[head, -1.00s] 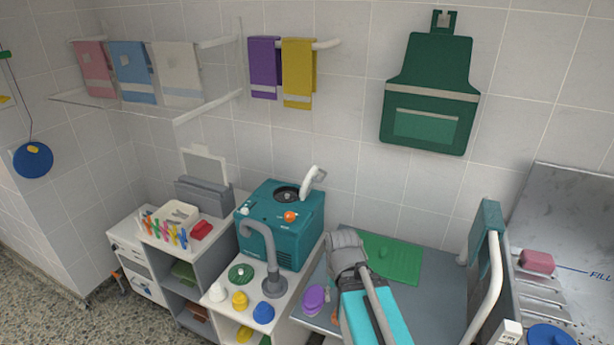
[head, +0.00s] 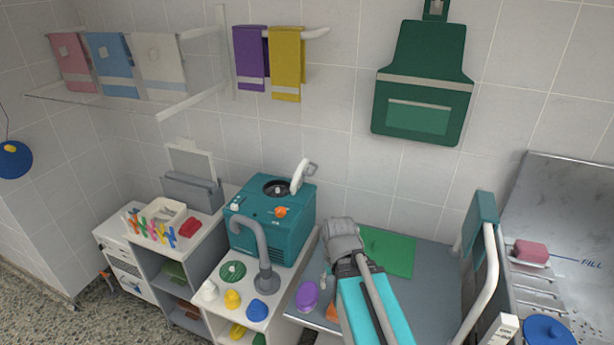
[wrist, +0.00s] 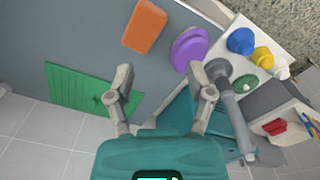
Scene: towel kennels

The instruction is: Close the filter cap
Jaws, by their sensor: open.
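The filter cap is probably the white lid (head: 302,176) standing raised at the back right of the teal machine (head: 283,232). The round dark opening (head: 276,189) in the machine's top is uncovered. My gripper (wrist: 168,82) is open and empty in the wrist view, its two grey fingers spread apart over the grey table. The teal machine also shows in the wrist view (wrist: 226,120), partly behind a finger. I cannot make out the cap clearly there.
A grey curved pipe (head: 264,252) rises in front of the machine. Yellow (head: 232,299) and blue (head: 257,310) knobs stand near it. A purple object (head: 307,295) and a green mat (head: 388,252) lie on the grey table. A railed panel (head: 480,265) stands at right.

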